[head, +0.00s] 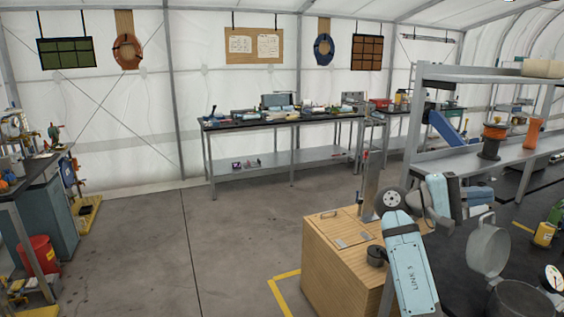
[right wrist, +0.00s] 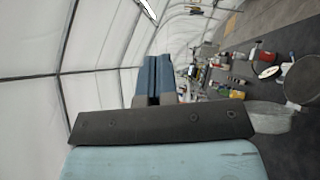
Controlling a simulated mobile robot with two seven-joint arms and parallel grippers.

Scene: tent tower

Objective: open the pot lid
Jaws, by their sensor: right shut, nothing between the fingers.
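The pot (head: 522,300) is grey metal and stands at the bottom right of the head view, cut off by the frame edge. Its round grey lid (head: 488,250) stands raised and tilted up at the pot's far left side, with a loop at its top. Grey round metal parts, which look like the pot and lid, show at the right edge of the right wrist view (right wrist: 303,82); I cannot tell which is which. My right gripper (head: 480,194) is above the lid, apart from it. Its blue fingers (right wrist: 155,78) are shut and empty. My left gripper is not in view.
A wooden cabinet (head: 325,255) stands left of my right arm. A grey shelf rack (head: 455,77) with an orange spool (head: 493,133) rises behind the gripper. A yellow canister (head: 544,234) and a gauge (head: 553,278) are near the pot. The floor at left centre is clear.

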